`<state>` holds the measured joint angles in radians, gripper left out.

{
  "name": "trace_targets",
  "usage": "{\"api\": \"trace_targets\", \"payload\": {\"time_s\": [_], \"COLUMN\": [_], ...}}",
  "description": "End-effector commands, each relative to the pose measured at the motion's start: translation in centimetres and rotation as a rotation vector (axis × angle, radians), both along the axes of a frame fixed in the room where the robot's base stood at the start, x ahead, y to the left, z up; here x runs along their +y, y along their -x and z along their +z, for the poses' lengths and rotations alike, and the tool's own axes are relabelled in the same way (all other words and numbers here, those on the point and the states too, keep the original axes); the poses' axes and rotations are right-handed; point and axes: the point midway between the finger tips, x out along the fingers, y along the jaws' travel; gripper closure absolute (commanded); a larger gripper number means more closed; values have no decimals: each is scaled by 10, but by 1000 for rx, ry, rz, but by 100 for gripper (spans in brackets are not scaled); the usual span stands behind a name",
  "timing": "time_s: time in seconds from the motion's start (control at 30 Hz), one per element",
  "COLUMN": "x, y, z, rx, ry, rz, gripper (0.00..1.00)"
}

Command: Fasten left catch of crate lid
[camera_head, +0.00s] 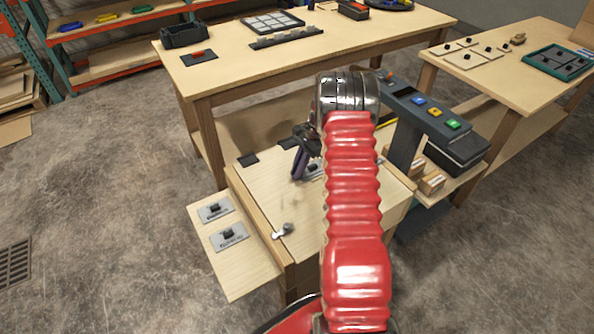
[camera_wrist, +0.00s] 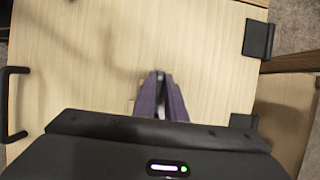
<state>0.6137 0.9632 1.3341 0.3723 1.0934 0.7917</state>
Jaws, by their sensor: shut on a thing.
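The pale wooden crate lid (camera_head: 262,197) lies flat and closed in the head view. A silver catch (camera_head: 283,231) sits at its front left edge. A right catch is not visible; my red arm covers that side. My gripper (camera_head: 299,172) is over the lid, well behind and right of the silver catch. In the wrist view the purple fingers of my gripper (camera_wrist: 161,82) are close together, pointing at the lid (camera_wrist: 85,65). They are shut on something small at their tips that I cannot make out.
Black hinges (camera_wrist: 258,38) line the lid's far edge, and a black handle (camera_wrist: 12,105) is on the opposite edge. A side board with two switch plates (camera_head: 228,237) sits left of the crate. A dark button console (camera_head: 430,108) stands close on the right.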

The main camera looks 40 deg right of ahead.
Motion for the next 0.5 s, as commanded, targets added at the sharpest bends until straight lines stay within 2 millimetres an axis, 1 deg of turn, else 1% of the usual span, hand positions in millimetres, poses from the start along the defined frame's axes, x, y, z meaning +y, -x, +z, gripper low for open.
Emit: {"api": "trace_targets", "payload": {"time_s": [0.37,0.4,0.5], "x": [-1,-1,-1], "y": [-1,-1,-1], "z": [0,0,1], "rx": [-4,-4,-4], "ry": [3,3,3], "rz": [7,7,7], "gripper": [100,88,82]}}
